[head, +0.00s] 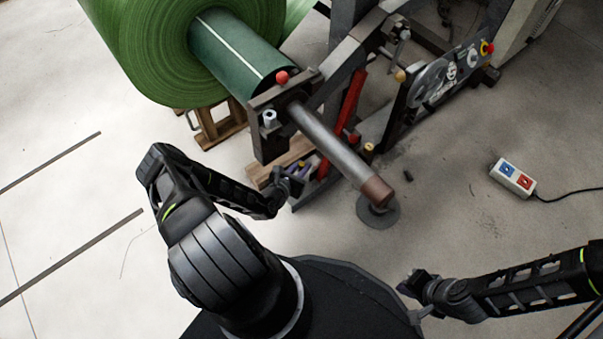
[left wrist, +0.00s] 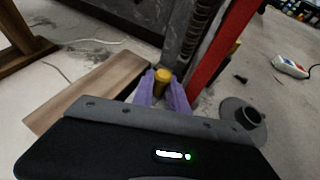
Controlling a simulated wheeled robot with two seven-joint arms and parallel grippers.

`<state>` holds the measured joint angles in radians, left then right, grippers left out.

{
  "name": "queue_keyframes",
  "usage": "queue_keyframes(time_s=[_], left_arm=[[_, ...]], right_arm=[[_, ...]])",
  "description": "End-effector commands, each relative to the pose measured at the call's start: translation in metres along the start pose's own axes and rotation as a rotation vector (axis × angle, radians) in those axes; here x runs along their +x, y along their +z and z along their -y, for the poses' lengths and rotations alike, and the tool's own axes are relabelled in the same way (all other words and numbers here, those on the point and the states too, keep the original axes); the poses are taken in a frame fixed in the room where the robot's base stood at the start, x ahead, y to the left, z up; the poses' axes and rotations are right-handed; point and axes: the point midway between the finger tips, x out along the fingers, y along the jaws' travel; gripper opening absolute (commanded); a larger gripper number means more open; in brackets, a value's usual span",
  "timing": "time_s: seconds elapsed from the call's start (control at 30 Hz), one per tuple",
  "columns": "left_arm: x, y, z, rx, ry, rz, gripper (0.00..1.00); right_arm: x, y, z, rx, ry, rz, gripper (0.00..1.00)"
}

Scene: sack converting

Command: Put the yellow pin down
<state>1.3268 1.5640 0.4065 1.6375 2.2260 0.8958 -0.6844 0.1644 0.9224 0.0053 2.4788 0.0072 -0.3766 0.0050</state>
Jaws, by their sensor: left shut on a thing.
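The yellow pin (left wrist: 162,76) shows its round top between the two purple fingertips of my left gripper (left wrist: 163,92) in the left wrist view. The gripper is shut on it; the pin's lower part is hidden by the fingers. In the head view, my left gripper (head: 294,176) is beside the machine frame, left of the red bar (head: 351,101), with a wooden board (head: 288,153) close by. The board also shows in the left wrist view (left wrist: 90,93), left of the fingers. My right gripper (head: 413,286) is at the lower right above the floor; its fingers are unclear.
A green roll (head: 150,45) sits on a shaft (head: 335,150) that sticks out above my left gripper's right side. A round grey base (head: 378,212) stands on the floor. A button box (head: 513,177) with a cable lies at right. Open floor lies between.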

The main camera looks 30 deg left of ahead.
Motion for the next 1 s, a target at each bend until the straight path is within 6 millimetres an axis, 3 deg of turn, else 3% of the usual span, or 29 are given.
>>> queue_keyframes(time_s=[0.27,0.7,0.73,1.0], left_arm=[[0.015,-0.034,0.001,-0.001,-0.001,-0.001,0.0],[0.017,-0.038,0.0,0.001,0.0,0.0,0.0],[0.016,-0.037,0.0,0.0,0.0,-0.001,0.2],[0.016,-0.037,0.0,0.0,0.0,-0.001,0.4]], right_arm=[[0.024,-0.002,-0.007,0.001,0.0,-0.01,0.0],[0.025,-0.003,-0.008,0.001,0.0,-0.013,0.0],[0.025,-0.003,-0.007,0.001,0.0,-0.013,0.0],[0.025,-0.003,-0.007,0.001,0.0,-0.013,0.0]])
